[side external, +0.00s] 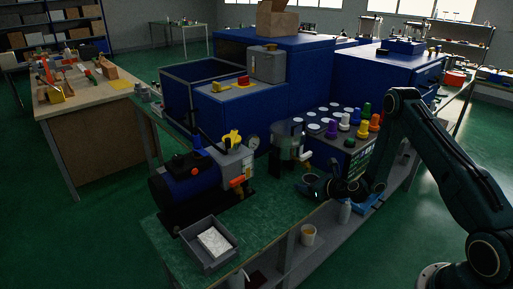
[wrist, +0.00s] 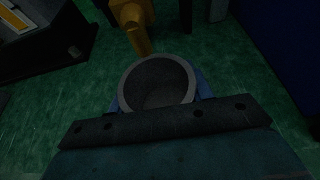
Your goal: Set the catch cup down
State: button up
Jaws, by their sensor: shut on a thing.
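The catch cup is a round grey open-topped cup (wrist: 158,80), empty as far as its shaded inside shows. My gripper (wrist: 158,98) is shut on it; blue finger edges show at both sides of the cup. In the side view my gripper (side external: 322,190) is at the right front edge of the green bench top (side external: 270,215), with the small dark cup (side external: 309,179) at its tip. I cannot tell whether the cup's base touches the bench. A yellow spout-like part (wrist: 135,22) is just beyond the cup's rim in the wrist view.
A blue motor unit (side external: 205,180) and a grey tray with white contents (side external: 210,245) are to the left. A panel with coloured knobs (side external: 350,140) is behind my gripper. Green surface is free around the cup.

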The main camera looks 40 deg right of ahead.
jog(key=shift+f, duration=0.3)
jog(key=shift+f, duration=0.2)
jog(key=o, duration=1.1)
jog(key=shift+r, duration=0.25)
jog(key=v, duration=1.2)
